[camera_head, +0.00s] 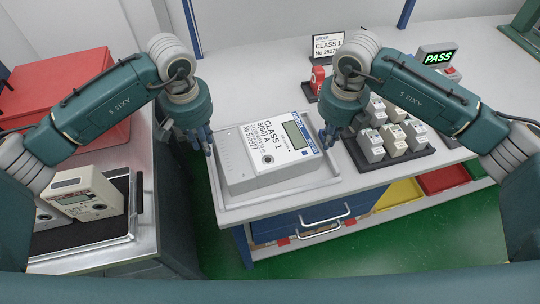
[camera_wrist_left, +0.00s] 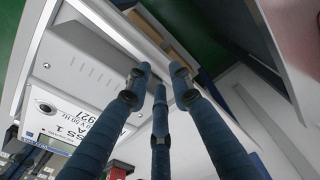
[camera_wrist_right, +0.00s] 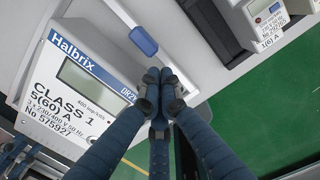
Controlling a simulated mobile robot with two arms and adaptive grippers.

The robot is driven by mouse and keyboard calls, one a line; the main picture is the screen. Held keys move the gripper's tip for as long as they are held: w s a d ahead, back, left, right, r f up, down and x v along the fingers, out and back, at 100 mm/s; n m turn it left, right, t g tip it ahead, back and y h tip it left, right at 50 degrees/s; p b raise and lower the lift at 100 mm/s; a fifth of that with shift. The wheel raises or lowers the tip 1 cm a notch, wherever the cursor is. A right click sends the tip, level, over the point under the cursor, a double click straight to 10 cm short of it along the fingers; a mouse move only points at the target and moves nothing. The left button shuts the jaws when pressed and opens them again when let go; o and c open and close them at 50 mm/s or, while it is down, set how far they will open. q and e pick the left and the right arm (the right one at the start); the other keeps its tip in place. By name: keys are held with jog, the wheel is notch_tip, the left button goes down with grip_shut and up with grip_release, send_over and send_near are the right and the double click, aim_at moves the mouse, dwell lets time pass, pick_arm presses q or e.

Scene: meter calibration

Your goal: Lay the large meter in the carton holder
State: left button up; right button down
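The large meter (camera_head: 266,158) is a light grey box with a display and "CLASS 1" label. It lies face up on a shallow light grey tray (camera_head: 240,212) on the bench. It shows in the left wrist view (camera_wrist_left: 85,70) and the right wrist view (camera_wrist_right: 80,85). My left gripper (camera_head: 206,143) is at its left side, fingers apart and empty. My right gripper (camera_head: 328,140) is at its right edge, fingertips drawn together with nothing visible between them. I cannot tell whether either touches the meter. I cannot clearly identify the carton holder.
Several small meters (camera_head: 395,138) stand in a black rack to the right. Behind are a label stand (camera_head: 328,45) and a green PASS display (camera_head: 437,57). A red box (camera_head: 60,85) and another meter (camera_head: 85,195) are on the left. Drawers (camera_head: 300,222) are below the bench.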

pick_arm(q)
jog(key=shift+w+a+f, duration=0.1)
pick_arm(e)
jog(key=c, duration=2)
grip_release()
jog(key=shift+d+f, duration=0.1)
jog(key=shift+r, duration=0.25)
pick_arm(q)
notch_tip(320, 180, up, 12)
jog(key=shift+s, duration=0.45)
pick_arm(e)
jog(key=r, duration=1.1)
jog(key=shift+s+r, duration=0.25)
jog(key=shift+s, duration=0.15)
pick_arm(q)
jog(key=shift+s+f, duration=0.1)
pick_arm(e)
jog(key=shift+s+f, duration=0.1)
